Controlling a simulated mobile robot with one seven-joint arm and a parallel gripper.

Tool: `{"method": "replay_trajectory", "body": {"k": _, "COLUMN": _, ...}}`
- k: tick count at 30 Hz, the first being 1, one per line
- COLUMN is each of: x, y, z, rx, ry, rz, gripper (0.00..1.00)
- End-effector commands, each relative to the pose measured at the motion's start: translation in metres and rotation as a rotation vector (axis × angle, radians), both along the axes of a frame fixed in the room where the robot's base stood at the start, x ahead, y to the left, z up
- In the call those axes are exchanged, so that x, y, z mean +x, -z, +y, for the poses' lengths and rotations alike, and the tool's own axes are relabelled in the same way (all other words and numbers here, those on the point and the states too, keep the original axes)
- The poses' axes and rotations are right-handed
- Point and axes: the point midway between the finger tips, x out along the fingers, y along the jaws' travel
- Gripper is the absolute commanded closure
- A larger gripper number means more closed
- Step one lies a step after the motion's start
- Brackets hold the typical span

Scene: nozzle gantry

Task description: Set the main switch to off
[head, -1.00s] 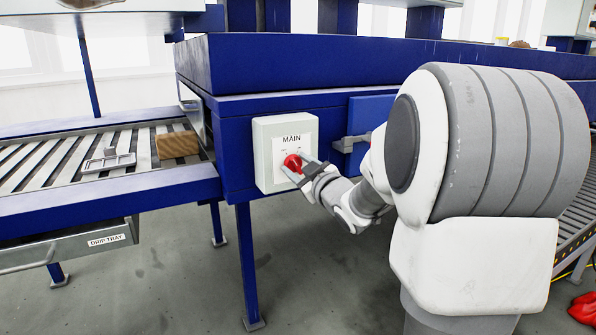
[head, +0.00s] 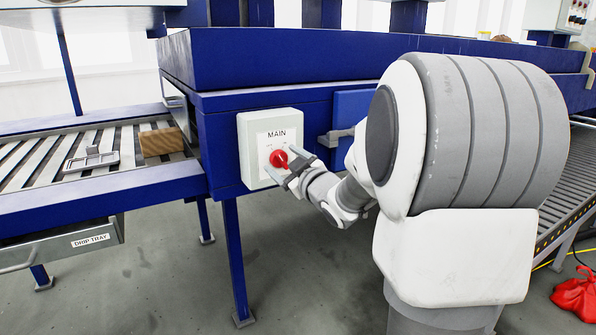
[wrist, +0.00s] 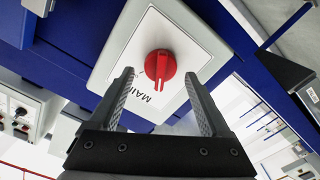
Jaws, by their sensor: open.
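The main switch is a red rotary knob (head: 279,159) on a pale box (head: 247,150) labelled MAIN, fixed to the front of the blue gantry. The knob also shows in the wrist view (wrist: 160,65), where a pale pointer line runs along its grip. The small position marks are too small to read. My gripper (head: 286,172) is open at the front of the box. In the wrist view its two fingers (wrist: 160,92) stand apart, with the knob beyond and between them. The knob looks clear of both fingers there.
A grey handle (head: 335,137) on a blue door sits right of the box. A roller conveyor (head: 30,150) on the left carries a brown block (head: 160,141) and a grey metal frame (head: 92,160). A drip tray (head: 92,240) hangs below. A red bag (head: 577,297) lies on the floor at right.

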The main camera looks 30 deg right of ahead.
Motion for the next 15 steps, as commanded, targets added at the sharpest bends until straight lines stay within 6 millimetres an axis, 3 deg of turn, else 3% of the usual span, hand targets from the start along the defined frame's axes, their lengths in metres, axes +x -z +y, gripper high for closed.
{"method": "replay_trajectory", "body": {"k": 5, "x": -0.026, "y": -0.002, "z": -0.001, "rx": 0.000, "ry": 0.003, "rz": 0.001, "gripper": 0.19}}
{"method": "replay_trajectory", "body": {"k": 15, "x": -0.110, "y": -0.003, "z": -0.005, "rx": 0.000, "ry": 0.005, "rz": 0.001, "gripper": 0.19}}
